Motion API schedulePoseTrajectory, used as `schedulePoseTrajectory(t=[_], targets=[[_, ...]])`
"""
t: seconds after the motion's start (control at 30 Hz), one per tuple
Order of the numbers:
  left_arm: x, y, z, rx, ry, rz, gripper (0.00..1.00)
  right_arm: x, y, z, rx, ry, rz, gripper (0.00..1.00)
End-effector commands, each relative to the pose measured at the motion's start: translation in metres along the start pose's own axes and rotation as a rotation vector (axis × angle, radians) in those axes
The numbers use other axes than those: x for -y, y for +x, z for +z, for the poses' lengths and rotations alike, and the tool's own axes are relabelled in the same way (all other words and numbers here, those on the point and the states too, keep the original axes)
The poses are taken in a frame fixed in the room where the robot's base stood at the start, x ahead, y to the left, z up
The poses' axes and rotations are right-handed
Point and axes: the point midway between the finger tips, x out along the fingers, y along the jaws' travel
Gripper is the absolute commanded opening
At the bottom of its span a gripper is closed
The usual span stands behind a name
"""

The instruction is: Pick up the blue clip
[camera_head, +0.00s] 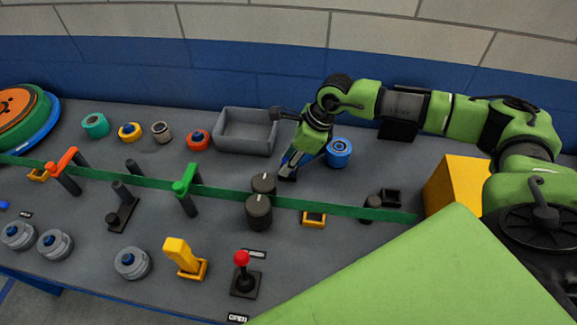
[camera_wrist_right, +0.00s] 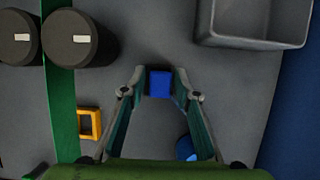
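The blue clip (camera_wrist_right: 159,85) shows in the right wrist view as a small blue block between the fingertips of my right gripper (camera_wrist_right: 159,78). A gap shows on each side of it, so the fingers look apart from it. In the head view my right gripper (camera_head: 288,170) points down at the panel, behind the dark knobs and just left of a round blue knob. There its fingers mostly hide the clip. My left gripper is not in view.
A grey open bin (camera_head: 246,150) stands behind and left of the right gripper. The round blue knob (camera_head: 340,153) is close on its right. Dark knobs (camera_head: 259,212) and a green strip (camera_head: 350,210) lie in front. A yellow block (camera_head: 452,185) stands further right.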

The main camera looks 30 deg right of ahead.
Motion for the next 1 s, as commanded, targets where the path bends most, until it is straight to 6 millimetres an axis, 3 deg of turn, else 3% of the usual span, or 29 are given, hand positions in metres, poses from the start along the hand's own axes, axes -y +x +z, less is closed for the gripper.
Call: schedulePoseTrajectory(t=[0.03,0.1,0.47,0.63,0.77,1.0], targets=[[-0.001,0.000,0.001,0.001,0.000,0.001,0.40,0.000,0.000,0.000,0.000,0.000,0.000,0.12],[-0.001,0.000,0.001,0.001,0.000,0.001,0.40,0.000,0.000,0.000,0.000,0.000,0.000,0.00],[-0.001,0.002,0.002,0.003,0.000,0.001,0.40,0.000,-0.002,0.001,0.001,0.000,-0.001,0.00],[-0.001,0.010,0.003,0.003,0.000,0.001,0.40,0.001,-0.011,0.005,0.002,-0.001,-0.003,0.00],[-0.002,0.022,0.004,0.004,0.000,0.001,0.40,0.001,-0.029,0.012,0.004,-0.003,-0.004,0.00],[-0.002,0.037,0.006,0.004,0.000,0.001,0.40,-0.043,-0.083,0.019,0.003,-0.006,-0.005,0.00]])
